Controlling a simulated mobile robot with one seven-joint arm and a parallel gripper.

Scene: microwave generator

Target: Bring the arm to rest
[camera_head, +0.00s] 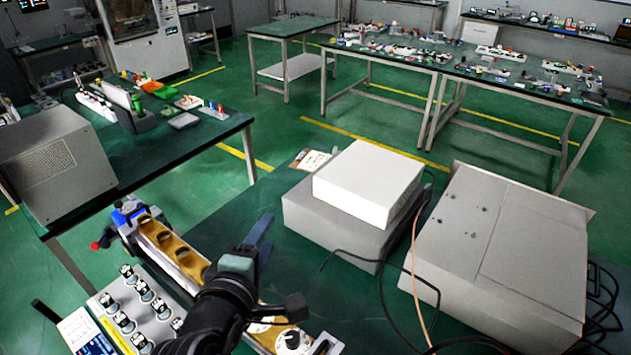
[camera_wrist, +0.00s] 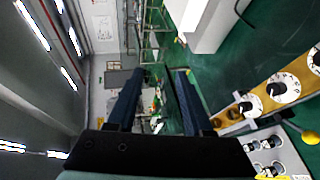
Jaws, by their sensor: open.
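My gripper (camera_head: 262,232) is at the lower middle of the head view, with its blue-grey fingers above the green bench beside the gold waveguide bar (camera_head: 172,245). In the wrist view my gripper (camera_wrist: 158,80) shows two dark blue fingers, apart, with nothing between them. My dark arm reaches up from the bottom edge of the head view and hides part of the bar. The bar also shows at the right of the wrist view (camera_wrist: 262,98), with dials on it, apart from the fingers.
A white box (camera_head: 368,185) rests on a grey box (camera_head: 325,225) right of my gripper. A larger grey cabinet (camera_head: 500,255) stands further right, with loose cables between. A control panel with several knobs (camera_head: 125,322) lies at lower left. Benches with small apparatus (camera_head: 470,65) stand behind.

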